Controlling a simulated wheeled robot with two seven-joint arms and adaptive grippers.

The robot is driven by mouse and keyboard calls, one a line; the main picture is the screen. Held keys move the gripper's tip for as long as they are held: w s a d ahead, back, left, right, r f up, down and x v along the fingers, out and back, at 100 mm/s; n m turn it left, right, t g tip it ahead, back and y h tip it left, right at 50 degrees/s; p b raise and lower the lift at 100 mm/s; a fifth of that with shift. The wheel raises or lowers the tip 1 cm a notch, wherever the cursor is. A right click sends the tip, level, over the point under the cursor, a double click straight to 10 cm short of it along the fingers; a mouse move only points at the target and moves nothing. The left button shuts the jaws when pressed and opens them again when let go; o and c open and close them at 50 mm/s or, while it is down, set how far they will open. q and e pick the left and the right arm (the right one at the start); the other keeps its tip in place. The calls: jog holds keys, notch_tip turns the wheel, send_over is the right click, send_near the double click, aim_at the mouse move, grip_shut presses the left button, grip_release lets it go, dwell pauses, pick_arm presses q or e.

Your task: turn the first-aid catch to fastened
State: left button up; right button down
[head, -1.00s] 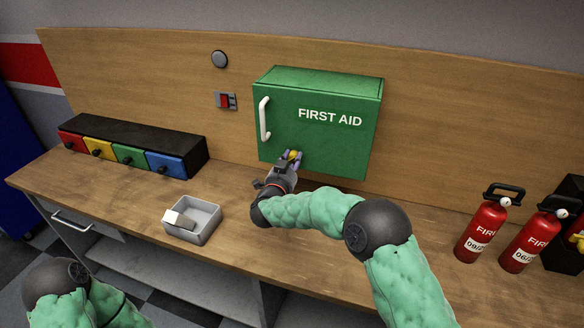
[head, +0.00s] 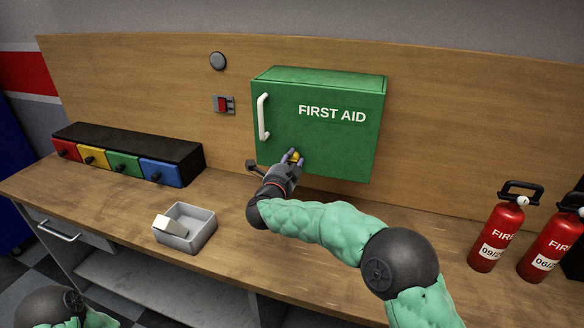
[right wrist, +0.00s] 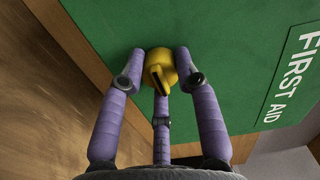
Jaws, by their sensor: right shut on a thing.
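The green first-aid box (head: 335,145) hangs on the wooden back panel, its door shut, with a white handle (head: 263,117) at its left. Its yellow catch (head: 295,157) is a small round knob low on the door. In the right wrist view the catch (right wrist: 158,68) shows a dark slot or mark that slants. My right gripper (head: 293,158) is shut on the catch, its purple fingers around it, also in the right wrist view (right wrist: 160,72). The fingers hide part of the knob. Of my left arm only a piece shows at the bottom left; its gripper is out of view.
A grey tray (head: 205,232) with a pale block (head: 168,225) stands on the bench. Coloured drawers (head: 123,163) sit at the left. Two fire extinguishers (head: 497,235) (head: 551,246) stand at the right. A red switch (head: 223,104) is left of the box.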

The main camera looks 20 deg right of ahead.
jog(key=shift+a+f+m, duration=0.1)
jog(key=shift+f+m, duration=0.05)
jog(key=shift+m, duration=0.15)
dwell(0.4)
jog(key=c, duration=0.9)
grip_release()
jog(key=shift+w, duration=0.1)
jog(key=shift+a, duration=0.1)
jog(key=v, duration=1.2)
